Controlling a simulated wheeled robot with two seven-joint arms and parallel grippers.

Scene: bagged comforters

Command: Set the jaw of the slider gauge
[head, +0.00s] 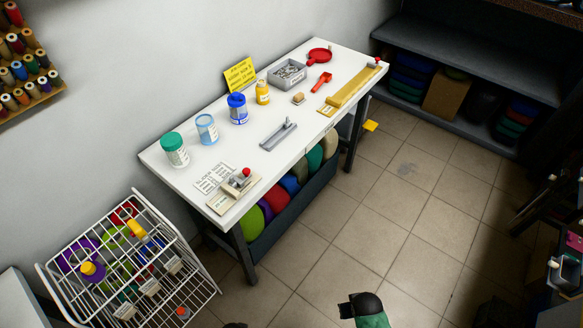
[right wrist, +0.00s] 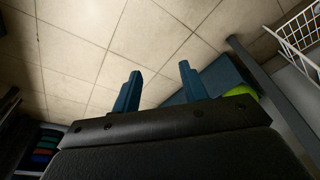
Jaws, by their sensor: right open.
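The white worktable (head: 330,70) holds several devices, and I cannot tell for sure which is the slider gauge. A long yellow bar (head: 355,88) with a red knob lies at the far right end. A grey channel-shaped fixture (head: 278,136) with a small upright piece lies mid-table. A beige device (head: 235,189) with a red knob sits at the near corner, beside a printed sheet (head: 214,178). In the right wrist view my right gripper (right wrist: 159,72) is open and empty over floor, away from the tabletop. My left gripper is not seen.
Jars, a yellow bottle (head: 262,92), a grey bin (head: 287,73) and red tools stand along the table. A white wire basket (head: 205,290) stands at the near left. Bagged rolls fill a bin under the table. Tiled floor (head: 350,230) in front is clear.

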